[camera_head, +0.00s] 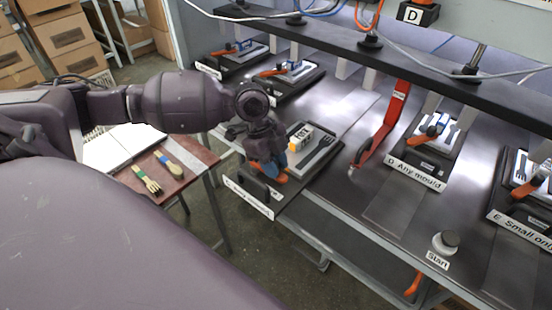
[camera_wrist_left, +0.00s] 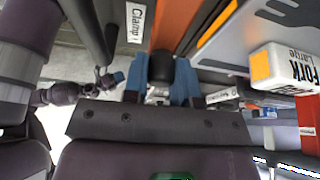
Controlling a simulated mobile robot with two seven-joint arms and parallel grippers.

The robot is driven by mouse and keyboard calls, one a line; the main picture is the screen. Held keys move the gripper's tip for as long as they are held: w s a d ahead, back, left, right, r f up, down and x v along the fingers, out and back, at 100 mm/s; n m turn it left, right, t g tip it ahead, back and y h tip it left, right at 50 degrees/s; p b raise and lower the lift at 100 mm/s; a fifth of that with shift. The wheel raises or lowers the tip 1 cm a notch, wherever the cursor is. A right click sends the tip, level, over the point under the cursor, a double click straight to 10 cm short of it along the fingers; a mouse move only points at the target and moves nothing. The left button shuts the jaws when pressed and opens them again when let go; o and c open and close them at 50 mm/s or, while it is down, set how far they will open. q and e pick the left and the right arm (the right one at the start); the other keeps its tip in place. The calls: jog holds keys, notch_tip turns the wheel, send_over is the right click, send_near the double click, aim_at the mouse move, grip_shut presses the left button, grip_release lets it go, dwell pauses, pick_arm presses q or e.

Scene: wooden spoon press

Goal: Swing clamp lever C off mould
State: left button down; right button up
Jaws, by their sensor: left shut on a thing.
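Clamp lever C is orange (camera_head: 268,170) and sits at the front of the left-hand press station, in front of a grey mould (camera_head: 318,152). My left gripper (camera_head: 274,163) reaches down onto this lever from above. In the left wrist view my gripper's blue fingers (camera_wrist_left: 160,82) are shut around the lever's black knob, with the orange lever arm (camera_wrist_left: 175,22) running up beyond it. The fingers hide part of the lever, and I cannot tell exactly how far it lies over the mould.
A white fork box (camera_head: 300,138) stands on the mould close beside my left gripper. A red lever (camera_head: 382,128) rises to the right. A black beam crosses above the bench.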

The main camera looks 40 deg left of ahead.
pick_arm(q)
jog(key=shift+s+m, duration=0.15)
jog(key=shift+m, duration=0.15)
pick_arm(e)
jog(key=shift+w+a+r, duration=0.1)
jog(key=shift+w+r, duration=0.6)
pick_arm(q)
jog(key=c, duration=0.9)
grip_release()
jog(key=shift+a+r, duration=0.1)
jog(key=shift+r, duration=0.1)
jog(key=p+v, duration=0.1)
jog(key=v, duration=0.9)
jog(key=shift+r, duration=0.2)
pick_arm(e)
jog(key=shift+r, duration=0.55)
jog(key=shift+s+f, duration=0.4)
jog(key=shift+s, duration=0.1)
